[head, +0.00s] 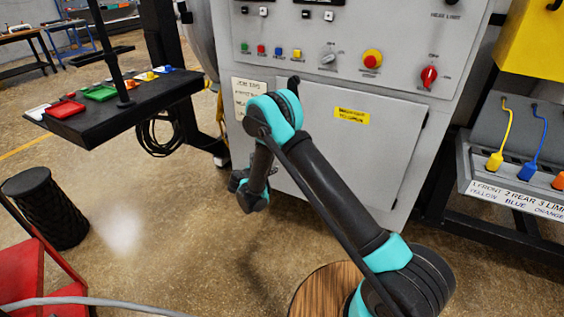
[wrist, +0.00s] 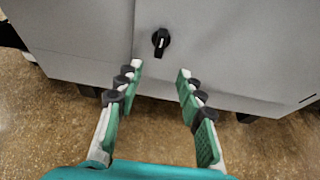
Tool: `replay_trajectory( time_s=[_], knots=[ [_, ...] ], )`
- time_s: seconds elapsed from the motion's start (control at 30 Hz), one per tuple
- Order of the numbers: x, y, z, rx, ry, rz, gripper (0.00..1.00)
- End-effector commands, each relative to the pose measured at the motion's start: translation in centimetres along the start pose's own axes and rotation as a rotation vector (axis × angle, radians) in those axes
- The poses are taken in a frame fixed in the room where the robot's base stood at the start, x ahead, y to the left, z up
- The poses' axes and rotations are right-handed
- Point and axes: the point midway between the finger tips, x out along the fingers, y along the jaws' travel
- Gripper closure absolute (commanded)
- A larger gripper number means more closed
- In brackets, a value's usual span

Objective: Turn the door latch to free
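The door latch (wrist: 161,41) is a small black knob with a white mark, set on the grey cabinet front in the wrist view. The white mark stands close to upright. My gripper (wrist: 160,74) is open and empty, its two green-padded fingers spread below the latch and apart from it. In the head view the grey cabinet door (head: 368,150) has a yellow label and appears closed. The latch is hidden there behind my arm, and my gripper's fingers cannot be made out.
A control panel (head: 345,45) with coloured buttons and a red knob (head: 428,76) sits above the door. A black tray (head: 115,105) with coloured pieces stands at left. A rack (head: 512,170) with coloured plugs is at right. A wooden round stool top (head: 322,290) is near my arm.

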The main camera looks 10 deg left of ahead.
Motion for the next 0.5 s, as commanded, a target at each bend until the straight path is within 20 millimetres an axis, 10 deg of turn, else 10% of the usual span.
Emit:
replay_trajectory(
  time_s=[0.5],
  knots=[
    [10.1, -0.2, 0.0, 0.004, 0.001, -0.003, 0.62]
  ],
)
